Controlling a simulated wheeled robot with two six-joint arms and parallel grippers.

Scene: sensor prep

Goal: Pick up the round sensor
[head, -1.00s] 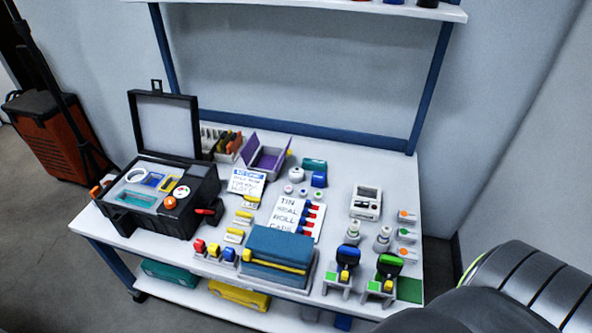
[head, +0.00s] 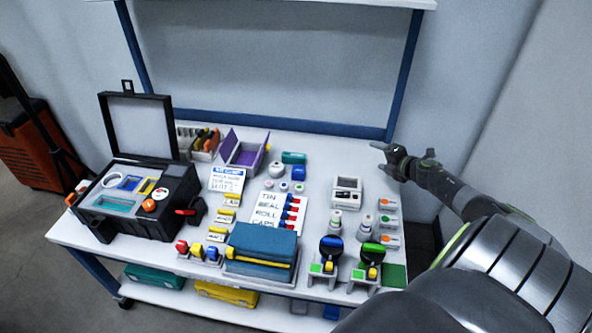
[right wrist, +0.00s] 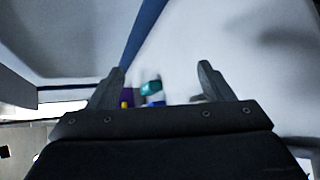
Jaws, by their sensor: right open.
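A round white object (head: 276,169), which looks like the round sensor, sits on the white bench behind the small discs and beside the purple box. It is too small to make out detail. My right gripper (head: 398,156) is open and empty above the bench's back right corner, well to the right of the round object. In the right wrist view the open fingers (right wrist: 160,85) frame blurred teal and blue blocks in the distance; I cannot pick out the round sensor there. My left gripper is not in view.
An open black case (head: 150,200) stands at the left, with a purple box (head: 245,152) behind. A teal block (head: 293,157) and a blue block (head: 298,172) sit beside the round object. A grey device (head: 346,192) stands at the right. The bench's back right is bare.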

